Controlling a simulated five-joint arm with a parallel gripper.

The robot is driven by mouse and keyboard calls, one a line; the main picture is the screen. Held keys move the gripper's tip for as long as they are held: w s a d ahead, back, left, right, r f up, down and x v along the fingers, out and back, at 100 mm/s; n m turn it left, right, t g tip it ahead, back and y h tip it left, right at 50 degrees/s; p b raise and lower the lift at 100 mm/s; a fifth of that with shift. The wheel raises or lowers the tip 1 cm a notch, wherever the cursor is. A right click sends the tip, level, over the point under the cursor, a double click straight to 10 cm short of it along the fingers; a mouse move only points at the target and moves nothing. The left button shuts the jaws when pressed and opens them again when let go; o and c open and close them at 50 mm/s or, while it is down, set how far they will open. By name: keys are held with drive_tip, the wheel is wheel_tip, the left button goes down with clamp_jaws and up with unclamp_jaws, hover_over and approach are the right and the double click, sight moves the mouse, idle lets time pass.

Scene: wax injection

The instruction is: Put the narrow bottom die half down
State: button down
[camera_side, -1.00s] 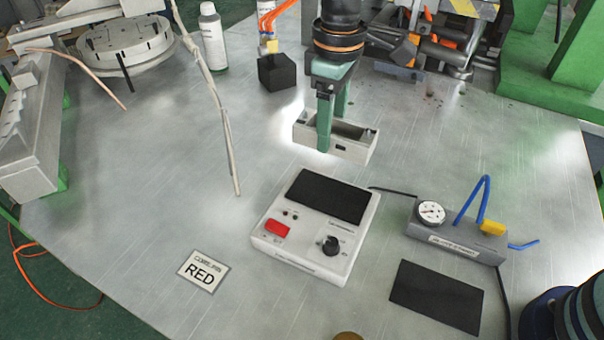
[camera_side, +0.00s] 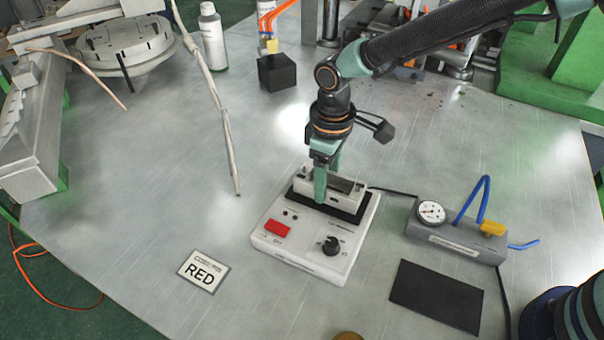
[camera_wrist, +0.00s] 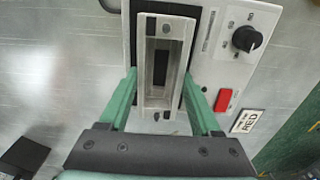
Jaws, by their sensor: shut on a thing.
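The narrow bottom die half (camera_side: 341,189) is a light grey, open-topped rectangular block with a dark slot inside. It sits at or just above the black pad (camera_side: 345,211) of the white control box (camera_side: 299,262); I cannot tell if it touches. My gripper (camera_side: 328,186) points down with its green fingers on either side of the die half, shut on it. In the wrist view the die half (camera_wrist: 146,98) lies between the two fingers (camera_wrist: 160,95), over the black pad (camera_wrist: 189,50).
The box has a red switch (camera_side: 277,229) and a black knob (camera_side: 330,246). A gauge block (camera_side: 455,240) with a blue hose and a dark mat (camera_side: 436,296) are at the right. A RED card (camera_side: 203,271) lies front left. A black cube (camera_side: 277,72) stands behind.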

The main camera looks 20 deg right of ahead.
drive_tip(key=shift+f, duration=0.1)
drive_tip(key=shift+c, duration=0.5)
unclamp_jaws()
wheel_tip(320, 180, up, 11)
drive_tip(key=d+r+m+t, duration=0.1)
drive_tip(key=d+r+m, duration=0.1)
drive_tip(key=d+r, duration=0.45)
drive_tip(key=s+d+r+m+t, duration=0.1)
drive_tip(key=s+d, duration=0.4)
drive_tip(key=d, duration=0.5)
drive_tip(key=s+d+r+m+t, duration=0.1)
drive_tip(key=s+d+m+t, duration=0.2)
drive_tip(key=s+d+m, duration=0.3)
drive_tip(key=d, duration=0.4)
drive_tip(key=shift+d+t, duration=0.3)
